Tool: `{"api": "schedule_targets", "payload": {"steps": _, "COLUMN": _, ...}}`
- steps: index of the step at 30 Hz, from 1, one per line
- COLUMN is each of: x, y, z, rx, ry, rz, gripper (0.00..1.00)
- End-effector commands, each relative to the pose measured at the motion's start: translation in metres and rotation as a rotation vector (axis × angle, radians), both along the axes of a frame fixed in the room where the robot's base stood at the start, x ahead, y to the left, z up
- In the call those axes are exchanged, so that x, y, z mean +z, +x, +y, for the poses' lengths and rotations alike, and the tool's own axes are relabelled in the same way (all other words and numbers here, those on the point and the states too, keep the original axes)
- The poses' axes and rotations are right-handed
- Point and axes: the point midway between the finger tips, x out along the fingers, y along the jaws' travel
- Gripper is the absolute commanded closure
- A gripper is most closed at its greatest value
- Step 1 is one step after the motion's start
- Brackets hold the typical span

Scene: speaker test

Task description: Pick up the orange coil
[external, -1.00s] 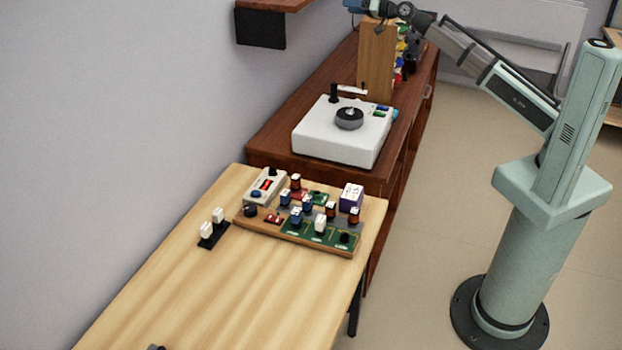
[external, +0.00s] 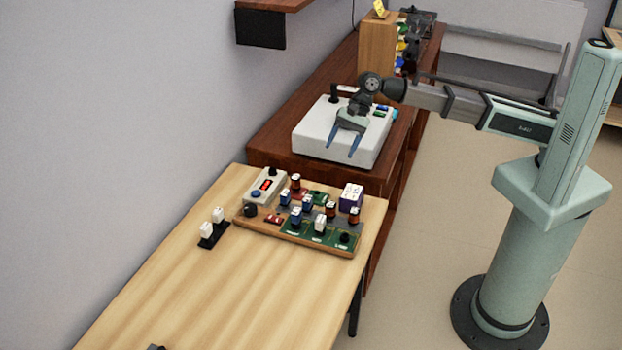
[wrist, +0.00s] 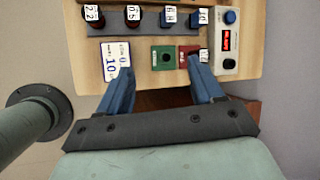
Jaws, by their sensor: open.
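Three small orange-brown coil-like parts with dark bands stand on the wooden board (external: 262,229): one at the back (external: 296,182) and two at the right, a nearer one (external: 354,216) and a farther one (external: 331,211). I cannot tell which is the orange coil. My gripper (external: 342,151) is open and empty, pointing down in front of the white device, above and behind the board. In the wrist view my blue fingers (wrist: 161,68) reach over the board's edge, apart, with a green module (wrist: 163,59) between their tips. Labelled parts there show mostly from above.
A white device with a round knob (external: 348,118) stands on the dark cabinet. Two white blocks (external: 206,229) stand left. The front of the light table (external: 220,300) is mostly clear.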

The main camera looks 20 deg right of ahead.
Motion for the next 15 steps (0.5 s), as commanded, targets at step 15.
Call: {"api": "schedule_targets", "payload": {"steps": 15, "x": -0.05, "y": -0.107, "z": -0.005, "rx": -0.128, "ry": -0.294, "rz": 0.179, "gripper": 0.34}}
